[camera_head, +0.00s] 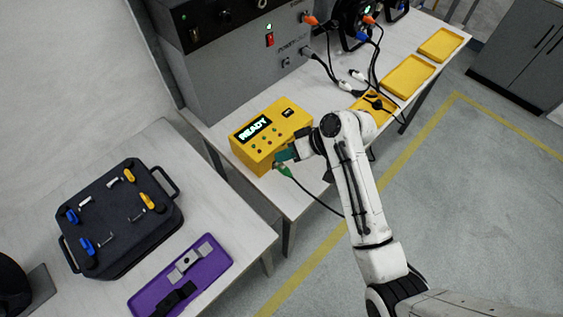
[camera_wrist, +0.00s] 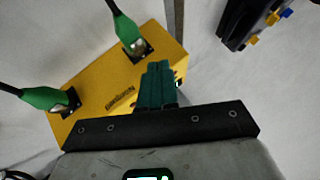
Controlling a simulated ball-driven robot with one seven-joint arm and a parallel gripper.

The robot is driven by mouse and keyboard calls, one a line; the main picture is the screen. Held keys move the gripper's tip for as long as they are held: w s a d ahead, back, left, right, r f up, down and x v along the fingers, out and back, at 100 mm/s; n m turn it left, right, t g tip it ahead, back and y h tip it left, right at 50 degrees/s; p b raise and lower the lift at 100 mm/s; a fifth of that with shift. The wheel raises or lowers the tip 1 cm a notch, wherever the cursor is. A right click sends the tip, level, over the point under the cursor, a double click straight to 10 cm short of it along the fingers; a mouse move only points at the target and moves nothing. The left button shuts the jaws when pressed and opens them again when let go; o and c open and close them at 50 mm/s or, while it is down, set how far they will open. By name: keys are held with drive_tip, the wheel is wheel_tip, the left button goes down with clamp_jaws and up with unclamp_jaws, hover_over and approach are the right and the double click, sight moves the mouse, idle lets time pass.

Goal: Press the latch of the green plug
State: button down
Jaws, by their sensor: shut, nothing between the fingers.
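My gripper (camera_head: 284,155) is shut and empty, beside the near side of the yellow READY box (camera_head: 261,133). In the wrist view its teal fingers (camera_wrist: 155,78) are pressed together over the lower right part of the yellow box (camera_wrist: 95,85). Two green plugs with black cables sit in sockets on that box: one green plug at the top (camera_wrist: 126,29), another green plug at the left (camera_wrist: 42,98). The fingertips are apart from both in the picture. In the head view one green plug (camera_head: 282,170) shows just below the gripper. Its latch cannot be made out.
Yellow trays (camera_head: 408,77) line the right of the white table (camera_head: 205,128). A grey power unit (camera_head: 235,70) stands behind the box, with cables to its right. A black case (camera_head: 118,215) and a purple tray (camera_head: 216,257) lie on the left table.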

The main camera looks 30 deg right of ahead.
drive_tip(key=shift+r+p, duration=1.5)
drive_tip(key=shift+r, duration=0.65)
drive_tip(key=g+h+b, duration=0.1)
drive_tip(key=h+b, duration=0.1)
approach(285, 166)
drive_tip(key=s+a+f, duration=0.2)
drive_tip(key=a+f, duration=0.1)
drive_tip(key=s+d+f+m+g+h+b, duration=0.1)
drive_tip(key=s+d+f+h, duration=0.1)
drive_tip(key=s, duration=0.9)
drive_tip(key=s+d+f+m+g+h+b, duration=0.1)
drive_tip(key=s+d+f+g+h+b, duration=0.1)
drive_tip(key=s, duration=1)
drive_tip(key=shift+d+m+h+b, duration=0.3)
drive_tip(key=shift+d+h, duration=0.5)
drive_tip(key=shift+d, duration=0.05)
